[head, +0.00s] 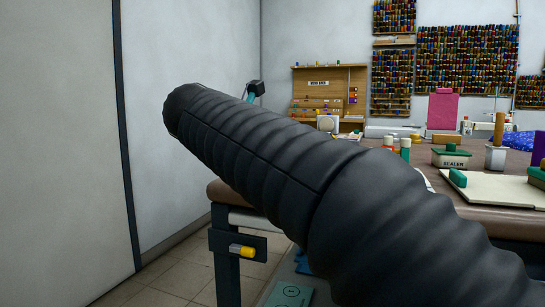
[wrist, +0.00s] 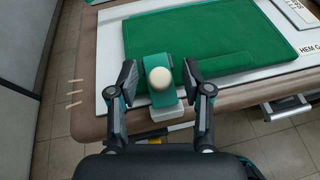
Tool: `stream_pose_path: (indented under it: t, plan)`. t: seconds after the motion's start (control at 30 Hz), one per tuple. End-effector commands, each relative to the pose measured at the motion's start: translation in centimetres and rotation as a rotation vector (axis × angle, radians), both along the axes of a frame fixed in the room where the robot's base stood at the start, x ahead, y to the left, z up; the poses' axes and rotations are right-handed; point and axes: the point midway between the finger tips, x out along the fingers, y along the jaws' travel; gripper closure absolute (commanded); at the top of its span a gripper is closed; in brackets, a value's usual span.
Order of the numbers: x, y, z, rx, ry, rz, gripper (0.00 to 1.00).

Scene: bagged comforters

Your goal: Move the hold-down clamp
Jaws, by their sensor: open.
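What looks like the hold-down clamp (wrist: 159,101), a green strap-like piece with a round cream knob (wrist: 160,79) on top, sits at the near edge of a white board (wrist: 112,38) in the wrist view. A pale block shows below it at the table edge. My gripper (wrist: 159,76) is open, with one dark finger pad on each side of the clamp. Small gaps seem to show beside it; I cannot tell if either pad touches.
A flat green piece (wrist: 220,35) lies on the board beyond the clamp. The brown table (wrist: 85,118) has small pale sticks (wrist: 74,92) at its left. A drawer handle (wrist: 286,108) juts at the front right. In the head view, a sealer box (head: 452,158) stands farther back.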

Motion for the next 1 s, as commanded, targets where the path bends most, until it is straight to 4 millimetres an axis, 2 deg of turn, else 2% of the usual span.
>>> stream_pose_path:
  t: [0.4,0.47,0.6,1.0]
  plan:
    - [0.68,-0.38,-0.34,0.001,0.001,0.0,0.51]
    - [0.67,-0.38,-0.33,0.0,0.0,0.0,0.63]
    - [0.66,-0.39,-0.33,0.0,0.0,0.0,0.98]
    - [0.42,-0.48,-0.48,-0.018,-0.047,-0.003,1.0]
